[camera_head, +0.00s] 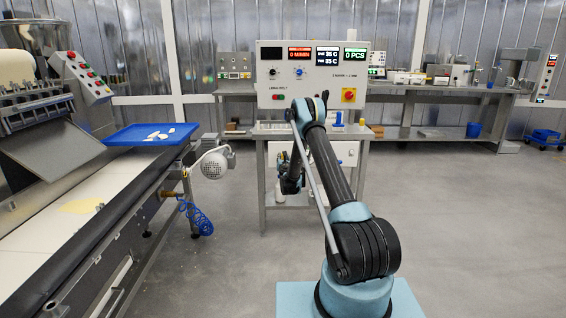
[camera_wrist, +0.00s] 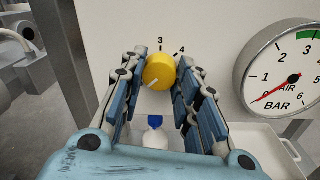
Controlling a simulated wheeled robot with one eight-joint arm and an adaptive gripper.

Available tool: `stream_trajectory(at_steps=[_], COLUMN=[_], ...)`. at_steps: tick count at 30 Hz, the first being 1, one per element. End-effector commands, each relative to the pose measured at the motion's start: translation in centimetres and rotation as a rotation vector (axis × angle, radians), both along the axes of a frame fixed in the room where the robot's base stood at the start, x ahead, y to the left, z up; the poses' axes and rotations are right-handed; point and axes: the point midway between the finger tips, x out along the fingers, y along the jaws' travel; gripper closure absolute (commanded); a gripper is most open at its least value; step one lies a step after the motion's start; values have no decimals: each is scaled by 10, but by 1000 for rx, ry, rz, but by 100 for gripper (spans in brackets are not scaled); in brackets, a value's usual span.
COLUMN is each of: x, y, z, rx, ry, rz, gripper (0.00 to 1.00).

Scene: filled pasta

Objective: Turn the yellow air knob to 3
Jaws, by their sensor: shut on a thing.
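The yellow air knob (camera_wrist: 159,70) sits on a pale panel in the wrist view. Its white pointer line slants toward the lower left. The printed numbers 3 and 4 show above it, 3 near the top and 4 to the upper right; other marks are hidden behind the fingers. My gripper (camera_wrist: 162,75) is shut on the knob, one blue-and-black finger on each side. A round air gauge (camera_wrist: 283,75) marked BAR is to the right, its red needle near 0. In the head view my arm hides the knob.
A control panel (camera_head: 273,100) with displays stands above the knob's area in the head view. A conveyor (camera_head: 40,235) with a blue tray (camera_head: 120,138) is at the left. In the wrist view a blue-and-white part (camera_wrist: 155,138) is below the knob. Floor at the right is clear.

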Motion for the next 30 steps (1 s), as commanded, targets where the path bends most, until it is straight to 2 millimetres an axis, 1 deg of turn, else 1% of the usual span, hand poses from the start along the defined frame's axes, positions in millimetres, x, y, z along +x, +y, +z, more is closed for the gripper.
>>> stream_trajectory(at_steps=[8, 30], x=[0, 0], y=[-1, -3], z=[0, -2], rx=[136, 825], ry=[0, -4], rz=[-1, -5], gripper=[94, 94])
